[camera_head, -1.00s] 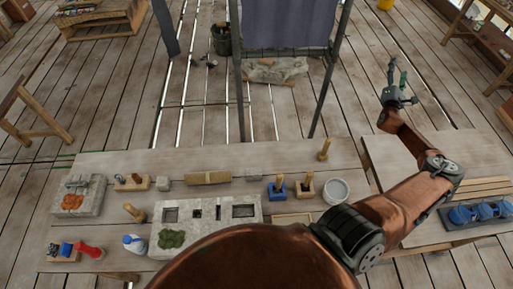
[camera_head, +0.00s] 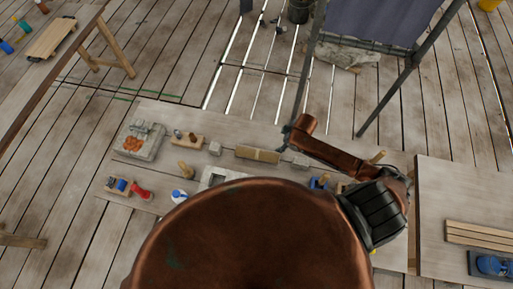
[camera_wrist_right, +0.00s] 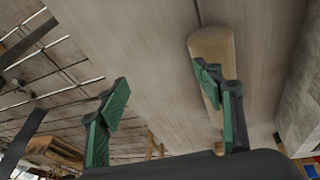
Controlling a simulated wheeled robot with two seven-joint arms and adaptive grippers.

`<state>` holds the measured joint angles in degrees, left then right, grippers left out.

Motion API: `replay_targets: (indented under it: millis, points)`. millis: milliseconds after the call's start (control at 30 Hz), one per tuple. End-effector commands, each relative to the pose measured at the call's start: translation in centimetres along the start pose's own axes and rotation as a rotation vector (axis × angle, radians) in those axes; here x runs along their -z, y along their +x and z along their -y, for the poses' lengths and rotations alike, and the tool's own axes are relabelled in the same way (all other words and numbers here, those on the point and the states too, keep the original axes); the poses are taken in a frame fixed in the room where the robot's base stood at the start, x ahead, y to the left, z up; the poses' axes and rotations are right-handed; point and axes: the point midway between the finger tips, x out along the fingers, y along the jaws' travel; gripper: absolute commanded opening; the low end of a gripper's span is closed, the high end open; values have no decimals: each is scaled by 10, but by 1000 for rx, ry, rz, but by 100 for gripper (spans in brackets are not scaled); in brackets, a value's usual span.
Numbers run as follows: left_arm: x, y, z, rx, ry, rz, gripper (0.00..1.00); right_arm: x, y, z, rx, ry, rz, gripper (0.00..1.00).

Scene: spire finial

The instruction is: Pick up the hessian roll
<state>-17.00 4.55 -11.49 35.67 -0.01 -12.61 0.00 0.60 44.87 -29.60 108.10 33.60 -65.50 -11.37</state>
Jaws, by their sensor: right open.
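The hessian roll (camera_head: 257,154) is a tan cylinder lying near the far side of the workbench. My right gripper (camera_head: 287,131) is small and partly hidden by its own arm, just beyond and to the right of the roll. In the right wrist view, the green fingers of my right gripper (camera_wrist_right: 161,77) are wide apart with nothing between them. The tan roll (camera_wrist_right: 211,48) shows there behind the right finger, on the bench top, partly covered by that finger. My left gripper is not in view.
Small grey blocks (camera_head: 215,148) lie on both sides of the roll. A stone slab with orange material (camera_head: 134,144) and a wooden holder (camera_head: 187,140) stand to the left. My arm covers much of the bench's front. A second bench (camera_head: 445,195) is at right.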

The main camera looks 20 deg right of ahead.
Motion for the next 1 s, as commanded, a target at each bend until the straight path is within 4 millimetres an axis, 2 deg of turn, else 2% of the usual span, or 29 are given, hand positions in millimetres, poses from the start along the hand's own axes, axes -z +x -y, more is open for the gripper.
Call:
replay_targets:
  millis: [33, 100, 200, 300, 633, 833, 1000]
  points:
    - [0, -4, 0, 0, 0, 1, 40, 23, -4, 21, 51, -22, -33, 61]
    - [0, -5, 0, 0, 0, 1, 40, 44, -7, 44, 109, -49, -64, 61]
    - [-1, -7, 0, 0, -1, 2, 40, 62, -10, 66, 162, -75, -91, 61]
    - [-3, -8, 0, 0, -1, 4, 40, 72, -7, 77, 186, -88, -102, 61]
    - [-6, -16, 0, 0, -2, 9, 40, 80, 26, 86, 190, -92, -103, 61]
    - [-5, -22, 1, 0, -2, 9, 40, 83, 54, 90, 188, -90, -101, 61]
    - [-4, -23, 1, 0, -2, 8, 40, 82, 65, 92, 185, -91, -101, 61]
